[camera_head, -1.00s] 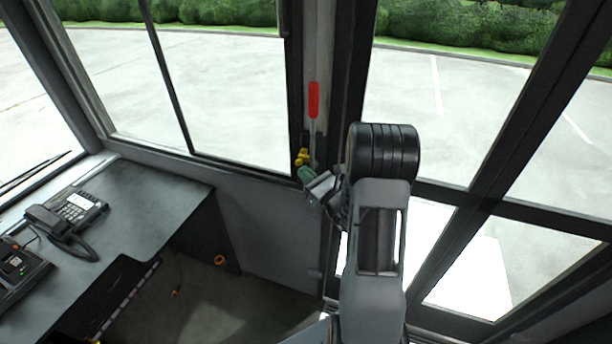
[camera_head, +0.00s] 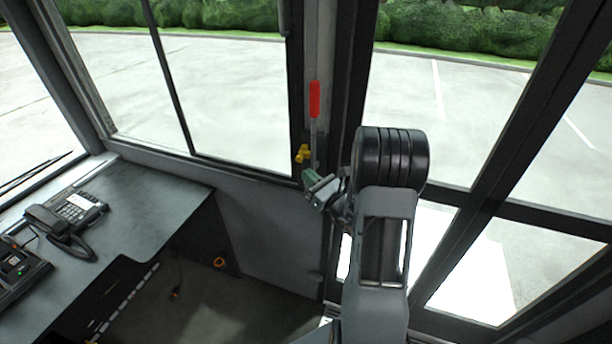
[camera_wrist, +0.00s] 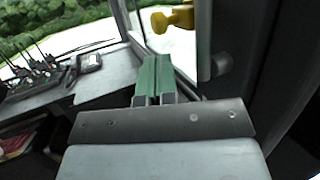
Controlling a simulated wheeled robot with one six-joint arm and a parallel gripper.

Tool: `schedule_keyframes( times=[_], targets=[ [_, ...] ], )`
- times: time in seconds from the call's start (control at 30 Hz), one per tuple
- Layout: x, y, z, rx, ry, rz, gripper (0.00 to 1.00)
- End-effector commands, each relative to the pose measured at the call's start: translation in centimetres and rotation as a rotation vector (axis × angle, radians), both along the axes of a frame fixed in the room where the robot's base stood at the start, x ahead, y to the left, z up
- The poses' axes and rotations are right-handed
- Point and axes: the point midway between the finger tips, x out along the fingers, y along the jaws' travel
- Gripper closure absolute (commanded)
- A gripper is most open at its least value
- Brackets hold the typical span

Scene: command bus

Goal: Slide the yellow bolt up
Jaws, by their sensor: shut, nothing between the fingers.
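The yellow bolt (camera_head: 302,154) sits low on the pillar between the windows, just left of the post with the red handle. In the wrist view the yellow bolt (camera_wrist: 172,18) shows at the top, beyond and a little right of my fingertips. My gripper (camera_head: 308,178) is just below the bolt in the head view, with a small gap between them. In the wrist view the two green fingers of my gripper (camera_wrist: 156,60) lie side by side, shut and empty. The bolt's mount is partly hidden.
A red-handled lever (camera_head: 314,99) stands on the pillar above the bolt. A desk (camera_head: 150,195) with a phone (camera_head: 70,215) is at the left. Glass door panels (camera_head: 470,150) with dark frames are at the right. An orange ring (camera_head: 219,262) shows below the desk.

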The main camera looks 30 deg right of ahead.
Motion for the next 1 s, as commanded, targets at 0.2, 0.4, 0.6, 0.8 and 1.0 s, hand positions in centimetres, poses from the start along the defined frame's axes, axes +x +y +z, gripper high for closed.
schedule_keyframes(
  times=[0.2,0.4,0.6,0.8,1.0],
  targets=[
    [-3.6,-1.3,-2.3,0.0,-0.001,-0.004,1.0],
    [-6.8,-2.0,-3.2,0.0,0.0,0.004,1.0],
    [-8.8,-2.7,-3.6,0.0,-0.001,0.004,1.0],
    [-9.5,-2.9,-3.7,0.0,-0.001,0.005,1.0],
    [-9.6,-1.8,-5.3,-0.062,0.071,0.06,1.0]
  ],
)
